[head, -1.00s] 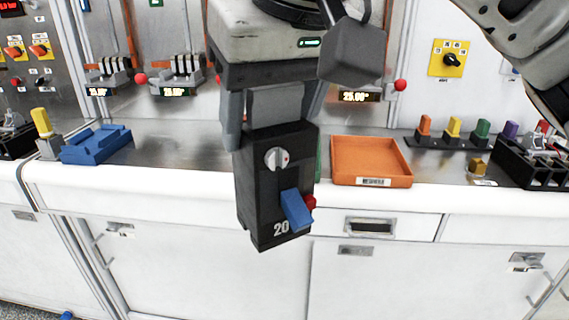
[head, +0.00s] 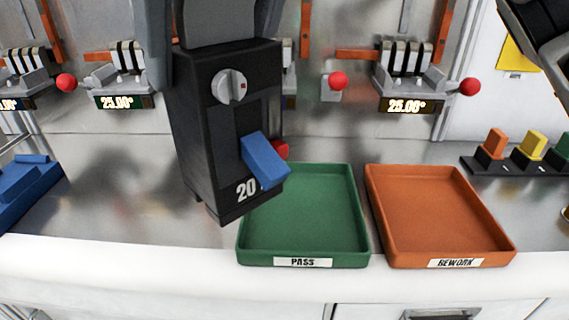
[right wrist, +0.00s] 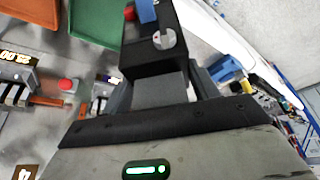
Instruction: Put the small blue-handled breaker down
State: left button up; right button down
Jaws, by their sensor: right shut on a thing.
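The small breaker (head: 225,130) is a black block with a blue handle, a grey dial, a red button and the mark "20". My right gripper (head: 222,25) is shut on its upper end and holds it upright, in front of the left part of the green PASS tray (head: 358,250). In the right wrist view the breaker (right wrist: 155,50) shows between the fingers of the right gripper (right wrist: 160,88). The PASS tray looks empty where it shows; its left part is hidden by the breaker. My left gripper is not in view.
An orange REWORK tray (head: 505,250) stands empty right of the green one. A blue fixture (head: 25,190) is at the left. Test stations with red knobs (head: 338,80) line the back. A rack of coloured handles (head: 515,165) is at the right. The steel counter left of the trays is clear.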

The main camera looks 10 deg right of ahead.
jog(key=w+d+f, duration=0.8)
jog(key=w+f, duration=0.2)
jog(key=f, duration=0.2)
jog(key=shift+w+d+f, duration=0.2)
jog(key=shift+d+f, duration=0.05)
jog(key=shift+f, duration=0.15)
jog(key=shift+f, duration=0.15)
jog(key=shift+c, duration=2.1)
grip_release()
jog(key=v, duration=1.2)
jog(key=shift+p, duration=0.35)
